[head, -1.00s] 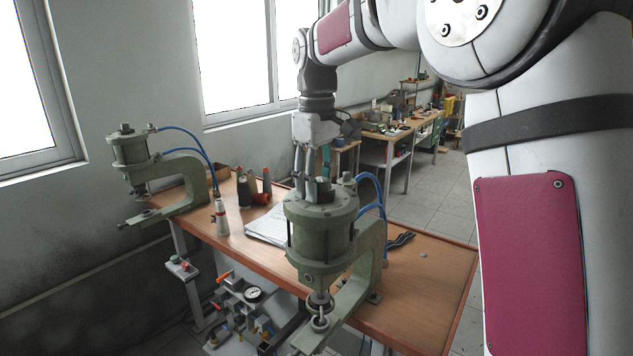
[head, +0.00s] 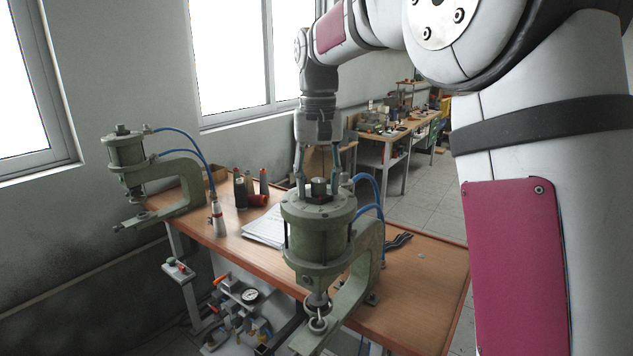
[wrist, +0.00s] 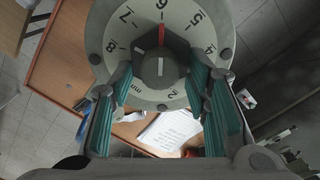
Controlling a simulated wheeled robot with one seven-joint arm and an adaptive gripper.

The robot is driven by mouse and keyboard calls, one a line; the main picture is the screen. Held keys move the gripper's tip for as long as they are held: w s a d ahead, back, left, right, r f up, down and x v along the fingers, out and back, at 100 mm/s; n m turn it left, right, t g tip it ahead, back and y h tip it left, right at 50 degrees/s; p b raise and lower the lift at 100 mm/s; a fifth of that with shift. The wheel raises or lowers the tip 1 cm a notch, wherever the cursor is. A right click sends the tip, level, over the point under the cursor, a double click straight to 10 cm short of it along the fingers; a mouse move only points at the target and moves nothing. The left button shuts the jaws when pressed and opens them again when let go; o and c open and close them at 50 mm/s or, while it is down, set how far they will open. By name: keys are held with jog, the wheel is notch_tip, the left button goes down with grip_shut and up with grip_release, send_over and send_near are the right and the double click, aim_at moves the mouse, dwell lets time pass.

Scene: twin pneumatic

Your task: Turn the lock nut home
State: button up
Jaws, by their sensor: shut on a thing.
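The near green press (head: 319,225) stands at the table's front edge, its cylinder upright. On its top a dark lock nut (head: 319,198) surrounds a grey stem. In the wrist view the black lock nut (wrist: 146,80) sits around the grey stem with a white line (wrist: 160,67), at the middle of a pale dial (wrist: 118,38) numbered in mm. A red mark (wrist: 162,28) lies by the 6. My gripper (head: 318,183) points down over the cylinder, fingers on either side of the nut and shut on it. The teal pads partly hide the nut's sides.
A second green press (head: 128,155) stands at the left. Blue hoses (head: 372,205) rise right beside the near cylinder.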

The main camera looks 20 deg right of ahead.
jog(key=shift+d+m, duration=0.1)
jog(key=shift+m, duration=1)
jog(key=o, duration=1.2)
jog(key=shift+c, duration=0.2)
notch_tip(320, 180, up, 12)
